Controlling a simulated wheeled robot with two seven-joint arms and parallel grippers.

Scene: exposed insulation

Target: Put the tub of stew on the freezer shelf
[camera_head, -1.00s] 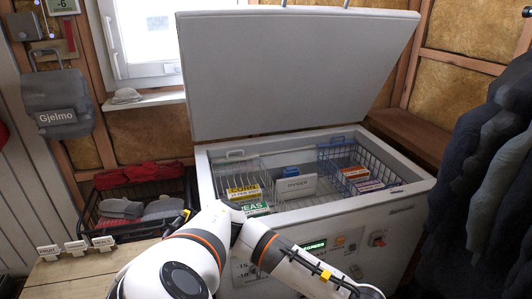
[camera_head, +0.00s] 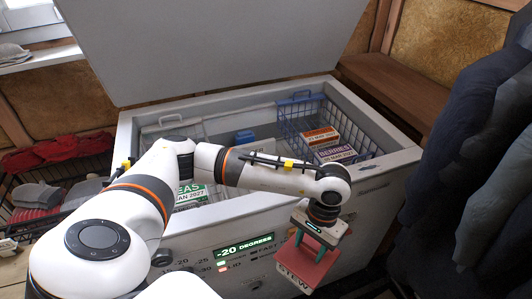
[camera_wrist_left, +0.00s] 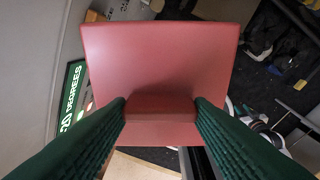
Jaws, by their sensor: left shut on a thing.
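The tub of stew (camera_head: 305,269) has a red lid, and part of a label reading STEW shows below it. My left gripper (camera_head: 311,246) is shut on the tub and holds it in front of the freezer's front wall, outside the freezer. In the left wrist view the red lid (camera_wrist_left: 160,55) fills the middle, with its raised grip between my green fingers (camera_wrist_left: 160,108). The chest freezer (camera_head: 365,186) stands open. A blue wire basket (camera_head: 300,127) hangs inside at its right. My left forearm hides part of the interior. My right gripper is not in view.
A berries box (camera_head: 335,152) and an orange-labelled box (camera_head: 320,135) sit in the blue basket. A peas box (camera_head: 190,194) is at the front left inside. The raised lid (camera_head: 210,45) stands behind. Dark coats (camera_head: 480,150) hang at the right.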

